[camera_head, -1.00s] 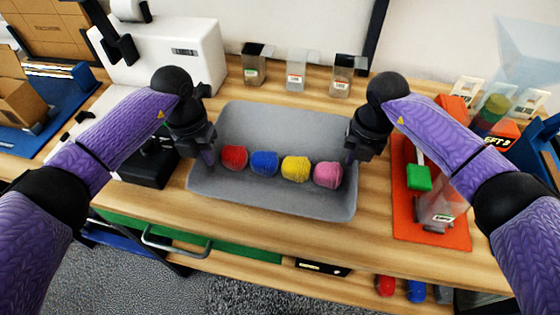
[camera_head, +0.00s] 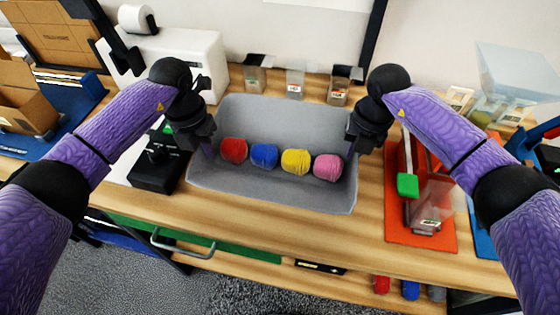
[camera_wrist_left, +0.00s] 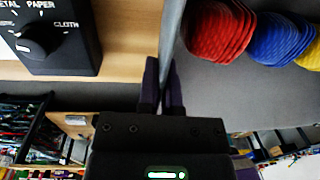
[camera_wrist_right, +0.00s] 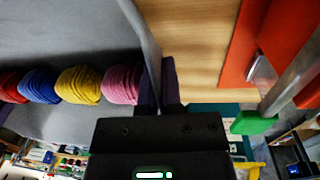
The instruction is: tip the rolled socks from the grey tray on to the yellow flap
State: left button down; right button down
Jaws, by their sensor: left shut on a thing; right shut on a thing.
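The grey tray (camera_head: 275,112) is over the wooden counter, in the middle of the head view. Four-coloured rolled socks lie in a row across it: red (camera_head: 233,150), blue (camera_head: 264,156), yellow (camera_head: 295,161) and pink (camera_head: 327,167). My left gripper (camera_head: 206,148) is shut on the tray's left wall, which shows between its fingers in the left wrist view (camera_wrist_left: 168,60). My right gripper (camera_head: 353,150) is shut on the right wall, seen in the right wrist view (camera_wrist_right: 146,50). I cannot make out the yellow flap for certain in any view.
A black dial box (camera_head: 158,168) stands close left of the tray, beside a white machine (camera_head: 180,60). Small clear bins (camera_head: 295,82) stand behind it. An orange mat (camera_head: 398,215) with a green-ended lever (camera_head: 407,185) lies to the right. Bare counter (camera_head: 300,225) shows in front.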

pick_arm(q)
jog(key=shift+r, duration=0.3)
pick_arm(e)
jog(key=shift+r, duration=0.3)
